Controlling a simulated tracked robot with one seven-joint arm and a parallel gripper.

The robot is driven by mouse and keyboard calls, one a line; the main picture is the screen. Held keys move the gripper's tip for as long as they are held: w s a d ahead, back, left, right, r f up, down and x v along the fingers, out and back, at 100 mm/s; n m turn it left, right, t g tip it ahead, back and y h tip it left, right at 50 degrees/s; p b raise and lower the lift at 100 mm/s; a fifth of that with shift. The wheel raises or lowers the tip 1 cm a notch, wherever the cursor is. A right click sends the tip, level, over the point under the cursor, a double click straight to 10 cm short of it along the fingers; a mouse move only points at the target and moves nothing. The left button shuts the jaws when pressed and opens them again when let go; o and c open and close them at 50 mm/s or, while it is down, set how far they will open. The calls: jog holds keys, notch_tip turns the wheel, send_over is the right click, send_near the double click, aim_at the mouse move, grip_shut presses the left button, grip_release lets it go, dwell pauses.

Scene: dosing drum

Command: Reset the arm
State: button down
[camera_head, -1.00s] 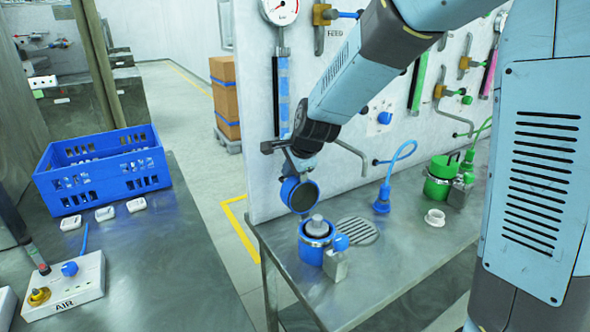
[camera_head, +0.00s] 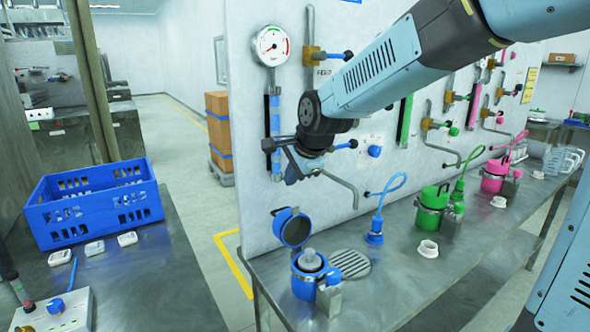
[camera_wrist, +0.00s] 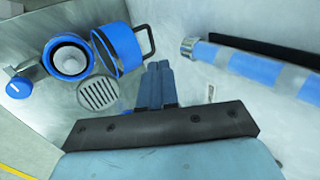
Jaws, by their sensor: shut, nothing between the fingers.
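My gripper (camera_head: 297,172) is raised in front of the white upright panel, above the blue drum on the steel bench. In the wrist view its two blue-grey fingers (camera_wrist: 158,84) are pressed together with nothing between them. The blue drum (camera_head: 308,280) stands on the bench with its round lid (camera_head: 294,228) swung open and a grey-white piece (camera_head: 310,260) inside its mouth. The drum also shows at the upper left of the wrist view (camera_wrist: 67,58), with the lid (camera_wrist: 118,50) beside it. The gripper is apart from both.
A round gauge (camera_head: 271,46) and a blue sight tube (camera_head: 275,125) are on the panel near my gripper. Blue, green and pink hoses and drums line the bench to the right. A blue crate (camera_head: 98,212) stands on the left table. An aisle separates the tables.

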jog(key=s+d+r+n+h, duration=0.1)
jog(key=s+d+r+n, duration=0.15)
jog(key=s+d, duration=0.35)
jog(key=s+d+r+n, duration=0.2)
jog(key=s+d+n, duration=0.15)
jog(key=d, duration=0.35)
jog(key=s+d+f+n+h, duration=0.2)
jog(key=s+d+n, duration=0.3)
jog(key=s+d, duration=0.4)
jog(key=s, duration=0.4)
jog(key=shift+s+n+h, duration=0.3)
jog(key=shift+s+n, duration=0.05)
jog(key=shift+n, duration=0.05)
